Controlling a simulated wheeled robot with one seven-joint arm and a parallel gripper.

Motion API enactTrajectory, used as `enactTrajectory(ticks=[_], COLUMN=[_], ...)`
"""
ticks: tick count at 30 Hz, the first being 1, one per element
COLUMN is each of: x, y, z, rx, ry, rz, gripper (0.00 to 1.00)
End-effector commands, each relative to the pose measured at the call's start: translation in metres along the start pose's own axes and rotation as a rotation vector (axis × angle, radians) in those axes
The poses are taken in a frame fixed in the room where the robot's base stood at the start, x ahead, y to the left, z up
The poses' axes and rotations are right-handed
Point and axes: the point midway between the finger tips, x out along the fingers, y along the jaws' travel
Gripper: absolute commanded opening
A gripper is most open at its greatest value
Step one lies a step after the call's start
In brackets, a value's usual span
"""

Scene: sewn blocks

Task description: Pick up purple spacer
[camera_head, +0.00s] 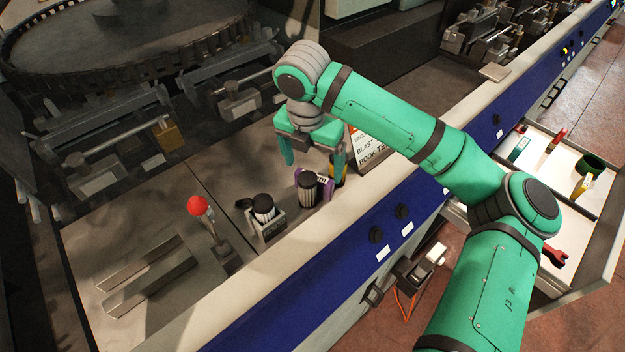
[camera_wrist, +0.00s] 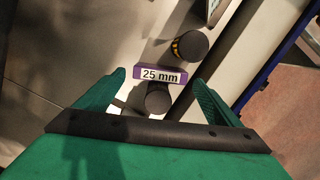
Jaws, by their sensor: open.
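The purple spacer (camera_head: 328,188) stands on the grey machine top, partly hidden behind a dark-capped cylinder (camera_head: 308,188) in the head view. In the wrist view the purple spacer (camera_wrist: 161,68) shows a white "25 mm" label and lies between my fingertips in the picture. My gripper (camera_head: 313,162) is open and empty, pointing down above the spacer. My gripper also shows in the wrist view (camera_wrist: 159,79), with one finger on each side of the spacer's image. I cannot tell the exact height gap.
A yellow-and-black cylinder (camera_wrist: 190,45) stands close beside the spacer. A holder with another dark-capped cylinder (camera_head: 265,212) and a red-ball lever (camera_head: 199,206) stand to the left. A sign (camera_head: 372,150) is at the right. An open drawer (camera_head: 607,215) holds small tools.

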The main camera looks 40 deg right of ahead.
Motion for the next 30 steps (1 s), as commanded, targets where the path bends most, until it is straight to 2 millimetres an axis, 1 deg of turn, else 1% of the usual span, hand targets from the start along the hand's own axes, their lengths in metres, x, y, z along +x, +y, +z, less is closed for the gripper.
enactTrajectory(ticks=[1,8,15,18,21,27,29,30], x=[0.006,0.020,0.053,0.062,0.066,0.066,0.066,0.066], y=[0.000,0.001,0.000,-0.001,0.000,0.000,0.000,0.000], z=[0.000,-0.002,-0.002,-0.002,-0.002,-0.002,-0.002,-0.002], rx=[0.000,-0.003,0.002,0.003,0.002,0.002,0.002,0.002], ry=[0.001,0.001,0.002,0.001,0.001,0.001,0.001,0.001], rz=[-0.002,-0.001,-0.002,-0.001,-0.001,-0.001,-0.001,-0.001], gripper=[0.88,0.88,0.88,0.88,0.88,0.88,0.73,0.64])
